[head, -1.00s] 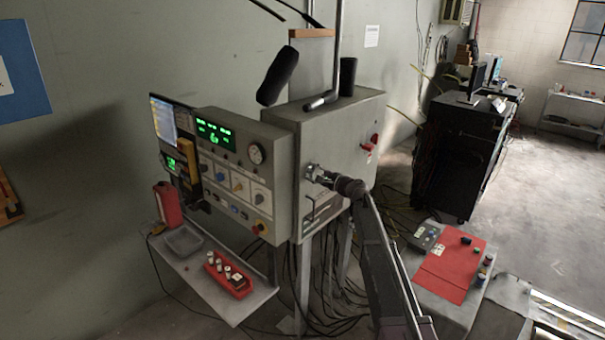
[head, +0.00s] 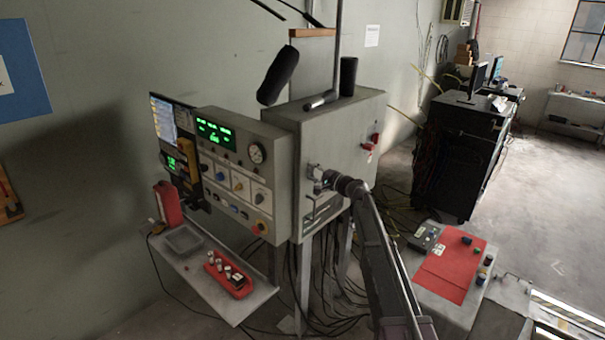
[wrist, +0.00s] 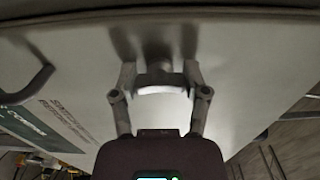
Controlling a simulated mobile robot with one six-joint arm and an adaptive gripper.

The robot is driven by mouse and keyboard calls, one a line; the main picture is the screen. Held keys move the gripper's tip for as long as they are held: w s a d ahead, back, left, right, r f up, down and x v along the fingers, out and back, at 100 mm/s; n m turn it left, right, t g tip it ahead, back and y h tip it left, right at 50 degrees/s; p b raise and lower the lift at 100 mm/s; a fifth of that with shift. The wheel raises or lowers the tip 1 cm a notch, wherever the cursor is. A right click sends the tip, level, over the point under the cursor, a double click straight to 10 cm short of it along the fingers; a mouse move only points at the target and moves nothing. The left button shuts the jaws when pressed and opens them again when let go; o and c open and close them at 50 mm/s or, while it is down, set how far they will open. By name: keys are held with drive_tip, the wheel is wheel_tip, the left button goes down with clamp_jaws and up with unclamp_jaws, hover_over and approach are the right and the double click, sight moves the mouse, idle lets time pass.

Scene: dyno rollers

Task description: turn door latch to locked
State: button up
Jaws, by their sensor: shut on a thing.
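A grey cabinet (head: 340,125) stands against the wall, with its door face towards my arm. The door latch (wrist: 158,62) is a short grey knob on that face, seen at the top middle of the wrist view. My gripper (wrist: 160,76) is shut on the latch, with one finger on each side of it. In the head view my gripper (head: 318,179) meets the door face near its left edge and covers most of the latch. I cannot tell the latch's turn angle.
A dark curved handle (wrist: 35,85) is on the same face, near printed lettering. A red switch (head: 373,141) is further right on the cabinet. A control panel (head: 235,175) and a shelf with a red tray (head: 229,274) are left. A red-topped bench (head: 449,270) stands right.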

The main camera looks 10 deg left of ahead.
drive_tip(key=shift+w+r, duration=0.1)
drive_tip(key=o, duration=1.2)
drive_tip(key=shift+c, duration=0.2)
drive_tip(key=shift+d, duration=0.1)
drive_tip(key=shift+s+d, duration=0.1)
drive_tip(key=shift+s, duration=0.15)
drive_tip(key=v, duration=1.1)
drive_tip(key=shift+s+d, duration=0.1)
drive_tip(key=shift+d, duration=0.05)
